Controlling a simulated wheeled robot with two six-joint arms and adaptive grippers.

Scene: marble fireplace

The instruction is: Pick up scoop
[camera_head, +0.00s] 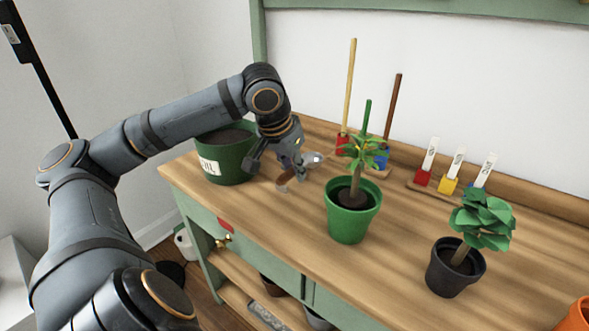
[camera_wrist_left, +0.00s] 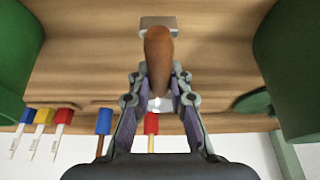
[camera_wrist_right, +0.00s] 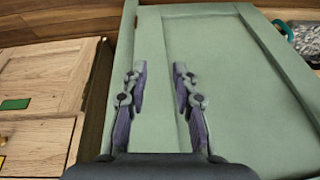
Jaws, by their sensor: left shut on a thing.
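The scoop has a brown wooden handle (camera_head: 283,187) and a shiny metal part (camera_head: 314,158) in the head view. It is at my left gripper (camera_head: 290,170), between the green soil pot and the green plant pot. In the left wrist view the brown handle (camera_wrist_left: 158,60) stands between the two fingers of my left gripper (camera_wrist_left: 160,80), which is shut on it. Whether the scoop touches the bench is hard to tell. My right gripper (camera_wrist_right: 160,68) is open and empty in the right wrist view, in front of a pale green panel (camera_wrist_right: 235,80).
A green soil pot (camera_head: 226,170) stands left of my left gripper. A green potted plant (camera_head: 348,222) and a dark potted plant (camera_head: 445,278) stand to the right. Small coloured tools (camera_head: 342,145) stand in a rack behind. The wooden bench (camera_head: 400,215) is clear between the pots.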

